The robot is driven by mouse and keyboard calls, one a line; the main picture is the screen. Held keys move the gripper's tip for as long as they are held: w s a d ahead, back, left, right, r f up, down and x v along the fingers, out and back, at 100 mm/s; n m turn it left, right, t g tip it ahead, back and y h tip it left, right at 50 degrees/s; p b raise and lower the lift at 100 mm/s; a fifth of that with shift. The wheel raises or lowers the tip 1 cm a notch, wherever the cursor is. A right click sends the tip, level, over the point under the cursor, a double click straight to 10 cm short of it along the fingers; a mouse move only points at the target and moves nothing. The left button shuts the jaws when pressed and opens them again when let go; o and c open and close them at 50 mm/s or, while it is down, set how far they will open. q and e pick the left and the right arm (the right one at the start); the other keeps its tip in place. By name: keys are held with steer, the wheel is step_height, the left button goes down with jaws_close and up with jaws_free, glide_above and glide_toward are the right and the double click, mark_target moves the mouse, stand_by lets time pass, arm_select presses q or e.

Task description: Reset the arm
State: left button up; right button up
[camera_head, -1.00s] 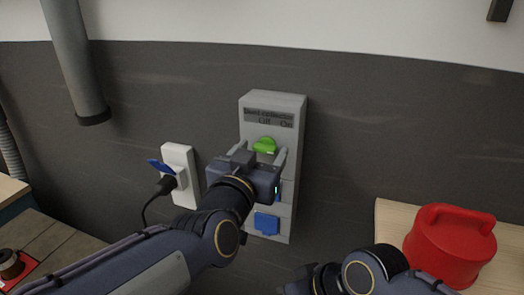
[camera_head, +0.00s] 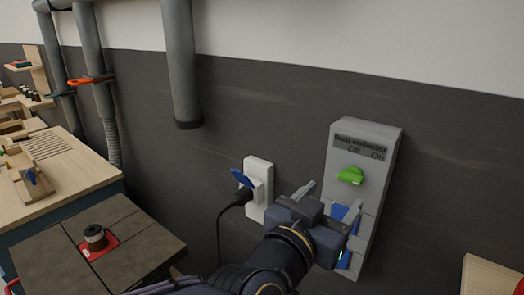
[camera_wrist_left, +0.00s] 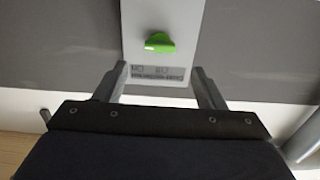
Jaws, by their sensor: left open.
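My left gripper (camera_head: 330,208) is open and empty in the head view, in front of the lower left part of the grey dust collector switch box (camera_head: 374,185). The green knob (camera_head: 350,175) on the box sits above and to the right of the gripper, apart from the fingers. In the left wrist view the two open fingers (camera_wrist_left: 163,84) show with nothing between them but the box's label behind, and the green knob (camera_wrist_left: 159,43) lies beyond their tips. My right gripper is not in view.
A white socket (camera_head: 258,188) with a black plug and blue flap is on the wall left of the gripper. A grey pipe (camera_head: 182,70) hangs above. A workbench with a router-like piece (camera_head: 96,238) and wooden tables stand at the left.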

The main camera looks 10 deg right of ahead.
arm_select(q)
steer(key=w+a+f+n+g+y, duration=0.1)
steer(key=a+f+n, duration=0.15)
steer(key=a, duration=0.45)
steer(key=w+a+f+n+y, duration=0.1)
steer(key=w+a+f+y, duration=0.15)
steer(key=a, duration=0.45)
steer(key=w+a+f+n+g+y, duration=0.1)
steer(key=a+f, duration=0.2)
steer(key=a, duration=0.5)
steer(key=s+a+f+n+g+y, duration=0.4)
steer(key=s+a+f+n, duration=0.3)
steer(key=s+a+f, duration=0.7)
steer(key=s+a+y, duration=0.1)
steer(key=s+a, duration=0.1)
steer(key=a, duration=0.1)
steer(key=shift+s+a+f, duration=0.2)
steer(key=shift+s+a, duration=0.05)
steer(key=shift+a, duration=0.15)
steer(key=shift+y, duration=0.25)
